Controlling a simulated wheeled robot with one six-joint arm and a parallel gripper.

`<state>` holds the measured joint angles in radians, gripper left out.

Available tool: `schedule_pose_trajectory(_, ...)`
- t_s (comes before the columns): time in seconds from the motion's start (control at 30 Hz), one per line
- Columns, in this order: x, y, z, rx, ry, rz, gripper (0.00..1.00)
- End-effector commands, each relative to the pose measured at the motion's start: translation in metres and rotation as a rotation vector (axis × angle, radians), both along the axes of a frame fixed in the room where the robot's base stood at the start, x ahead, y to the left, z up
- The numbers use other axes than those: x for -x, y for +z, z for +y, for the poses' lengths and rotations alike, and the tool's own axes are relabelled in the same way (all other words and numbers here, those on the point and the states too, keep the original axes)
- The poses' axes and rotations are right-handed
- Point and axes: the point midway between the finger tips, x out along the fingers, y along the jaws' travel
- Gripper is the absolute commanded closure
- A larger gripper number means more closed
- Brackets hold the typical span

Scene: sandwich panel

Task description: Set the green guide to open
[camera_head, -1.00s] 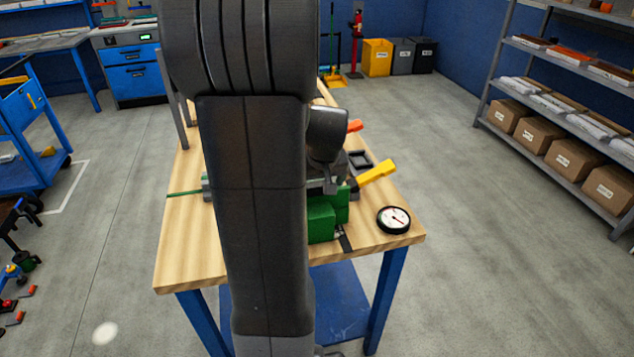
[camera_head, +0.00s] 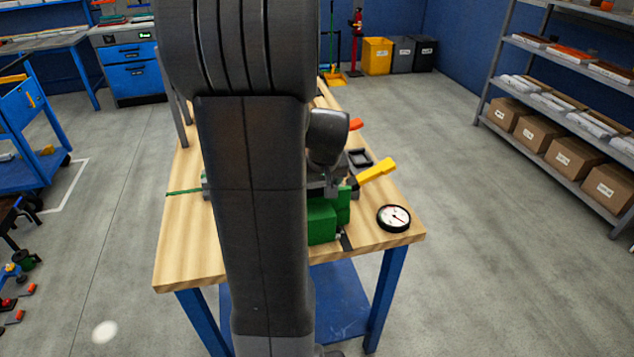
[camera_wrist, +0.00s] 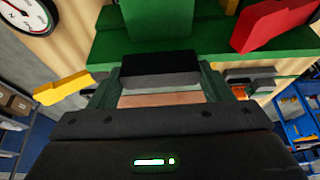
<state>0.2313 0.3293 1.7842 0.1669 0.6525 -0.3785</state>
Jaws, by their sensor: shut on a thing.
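The green guide (camera_head: 322,221) is a blocky green part on the wooden bench, partly hidden behind my arm in the head view. In the wrist view a green upright (camera_wrist: 158,18) stands on a wide green base (camera_wrist: 115,46). A black block with a grey front face (camera_wrist: 158,66) sits against it. My gripper (camera_wrist: 160,82) is shut on this block, with one finger on each side. In the head view my gripper (camera_head: 331,188) is just above the green part, mostly hidden by my own arm. How far the guide is set cannot be seen.
A yellow handle (camera_head: 376,171) sticks out to the right of the green part. A red handle (camera_wrist: 276,22) is close by at upper right in the wrist view. A round dial (camera_head: 394,218) lies near the bench's right edge. The bench top (camera_head: 188,250) is clear at left.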

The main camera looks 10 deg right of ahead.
Motion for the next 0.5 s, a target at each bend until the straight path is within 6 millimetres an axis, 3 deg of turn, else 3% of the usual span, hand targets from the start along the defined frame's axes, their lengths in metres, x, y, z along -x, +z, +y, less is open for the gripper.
schedule_pose_trajectory(0.2,0.024,-0.002,-0.001,0.0,0.0,0.003,0.68)
schedule_pose_trajectory(0.47,0.024,0.0,-0.001,0.0,0.0,0.002,0.68)
schedule_pose_trajectory(0.5,0.024,0.0,-0.001,0.0,0.0,0.002,0.19)
